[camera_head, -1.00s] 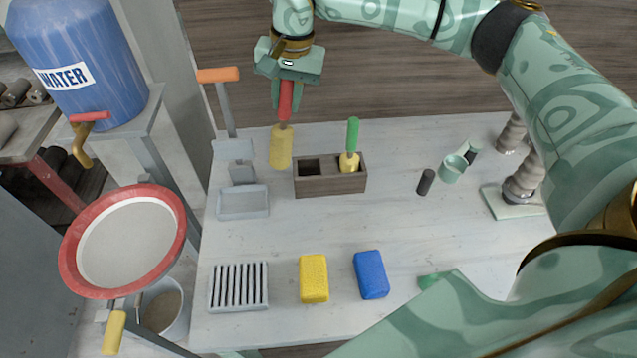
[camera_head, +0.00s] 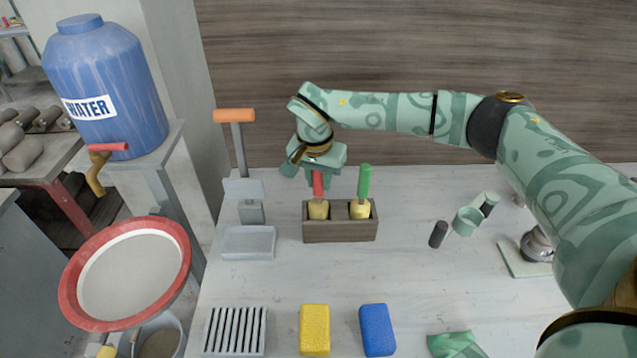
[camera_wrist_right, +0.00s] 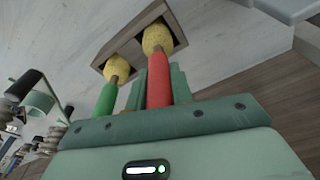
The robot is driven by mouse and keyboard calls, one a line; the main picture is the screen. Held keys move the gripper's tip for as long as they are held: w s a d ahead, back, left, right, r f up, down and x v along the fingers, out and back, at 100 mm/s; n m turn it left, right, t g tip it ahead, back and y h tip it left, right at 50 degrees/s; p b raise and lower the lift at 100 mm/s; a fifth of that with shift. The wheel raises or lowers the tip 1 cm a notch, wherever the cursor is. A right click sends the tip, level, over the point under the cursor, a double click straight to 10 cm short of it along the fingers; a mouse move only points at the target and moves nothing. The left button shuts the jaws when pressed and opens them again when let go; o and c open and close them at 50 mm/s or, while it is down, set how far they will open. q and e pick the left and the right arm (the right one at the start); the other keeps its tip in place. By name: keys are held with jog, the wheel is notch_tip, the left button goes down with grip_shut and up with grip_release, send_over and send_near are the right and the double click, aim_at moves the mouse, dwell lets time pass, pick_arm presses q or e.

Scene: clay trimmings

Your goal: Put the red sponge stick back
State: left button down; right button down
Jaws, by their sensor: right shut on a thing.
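The red sponge stick (camera_head: 318,186) has a red handle and a yellow sponge head. Its head is down in the left compartment of the wooden holder (camera_head: 340,232), and it stands about upright. My right gripper (camera_head: 321,180) is above the holder, shut on the red handle. In the right wrist view the red handle (camera_wrist_right: 158,84) lies at the gripper's fingers and the yellow head is within the holder's opening. A green-handled sponge stick (camera_head: 364,183) stands in the right compartment. My left gripper is not in view.
A grey tray (camera_head: 248,256) and an orange-handled tool (camera_head: 234,116) are left of the holder. A yellow sponge (camera_head: 315,330), a blue sponge (camera_head: 377,330) and a slatted rack (camera_head: 234,345) lie in front.

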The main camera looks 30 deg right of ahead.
aim_at(316, 207)
jog(key=shift+f, duration=0.35)
jog(key=c, duration=1.2)
grip_release()
jog(key=shift+c, duration=0.2)
notch_tip(316, 207, up, 12)
jog(key=s+a+p, duration=0.1)
jog(key=p, duration=0.1)
jog(key=shift+a, duration=0.15)
jog(key=shift+s, duration=0.1)
